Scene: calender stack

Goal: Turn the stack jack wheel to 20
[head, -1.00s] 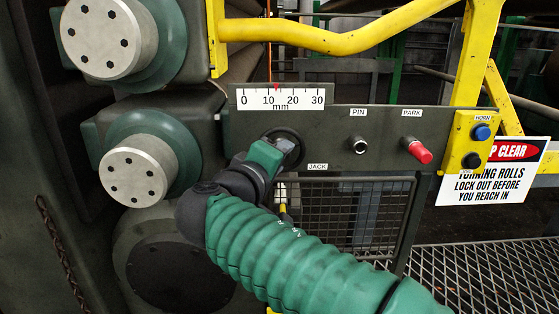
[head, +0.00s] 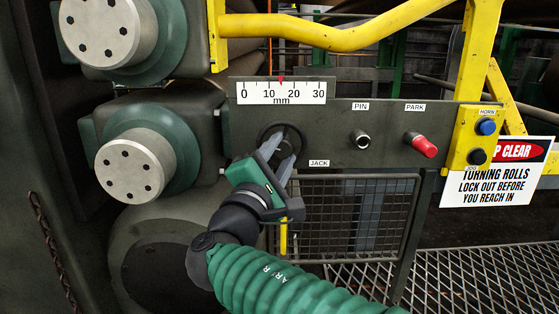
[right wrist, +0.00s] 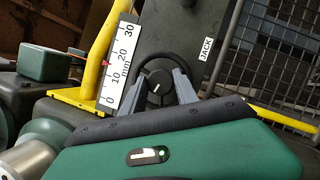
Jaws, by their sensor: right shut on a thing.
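The jack wheel (head: 268,136) is a dark round knob on the grey panel, above the JACK label. It also shows in the right wrist view (right wrist: 155,88), with a white mark on its hub. My right gripper (head: 281,147) reaches up from below, and its two grey fingers are shut on the wheel, partly covering it. In the right wrist view the fingers (right wrist: 163,88) lie on either side of the hub. The white mm scale (head: 281,93) above the wheel runs from 0 to 30. Its red pointer (head: 281,79) stands about midway between 10 and 20. My left gripper is not in view.
Right of the wheel are the PIN knob (head: 361,139) and the red PARK knob (head: 423,146). The yellow post carries a blue HORN button (head: 486,127) and a black button (head: 476,157). Large rolls (head: 130,172) stand close on the left. A mesh guard (head: 350,215) is below the panel.

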